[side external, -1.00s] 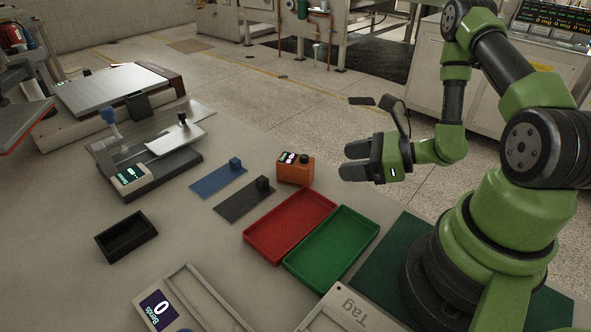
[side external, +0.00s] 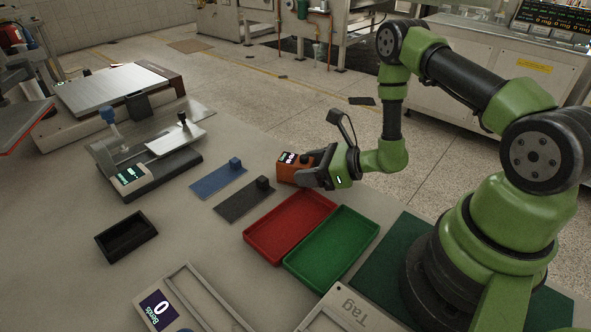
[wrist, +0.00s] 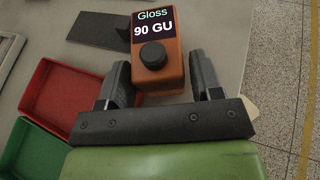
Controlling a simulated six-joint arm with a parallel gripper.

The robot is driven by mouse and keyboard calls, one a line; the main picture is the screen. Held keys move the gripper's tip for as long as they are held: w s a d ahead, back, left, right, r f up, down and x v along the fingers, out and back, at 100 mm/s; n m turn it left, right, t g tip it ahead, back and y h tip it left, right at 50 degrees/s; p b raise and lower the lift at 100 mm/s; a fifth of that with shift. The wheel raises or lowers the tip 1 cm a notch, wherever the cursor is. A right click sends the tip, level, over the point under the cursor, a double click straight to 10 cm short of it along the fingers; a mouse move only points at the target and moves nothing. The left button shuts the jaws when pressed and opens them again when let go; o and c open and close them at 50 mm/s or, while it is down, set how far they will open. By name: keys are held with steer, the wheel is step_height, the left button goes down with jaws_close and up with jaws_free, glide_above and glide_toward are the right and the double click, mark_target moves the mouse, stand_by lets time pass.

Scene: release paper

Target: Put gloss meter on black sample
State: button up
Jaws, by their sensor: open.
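The gloss meter is an orange box with a black knob and a small display (side external: 286,170). It stands on the table behind the red tray, and in the wrist view the orange meter (wrist: 170,75) reads "Gloss 90 GU". My gripper (side external: 308,174) is at the meter, low over the table. In the wrist view my open gripper (wrist: 160,85) has one finger on each side of the meter's near part, with a gap visible at the right finger. The black sample (side external: 243,203) is a flat dark plate with a block at one end, left of the meter. It shows partly in the wrist view (wrist: 100,30).
A blue plate with a block (side external: 218,182) lies beyond the black sample. A red tray (side external: 262,252) and a green tray (side external: 312,277) lie in front of the meter. A black open box (side external: 127,250) stands at left. The table edge is close behind the meter.

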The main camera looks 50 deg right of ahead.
steer(key=c, duration=1)
steer(key=shift+o, duration=0.2)
steer(key=shift+r, duration=0.1)
step_height(320, 180, up, 9)
steer(key=shift+r, duration=0.1)
steer(key=w+a+r+n+g+y, duration=0.2)
steer(key=w+a+n+y, duration=0.2)
steer(key=w, duration=0.1)
steer(key=n+g+y, duration=0.5)
steer(key=n+g, duration=0.4)
steer(key=g, duration=0.1)
glide_above(250, 196)
steer(key=shift+n+g, duration=0.3)
step_height(250, 196, down, 11)
steer(key=shift+r, duration=0.15)
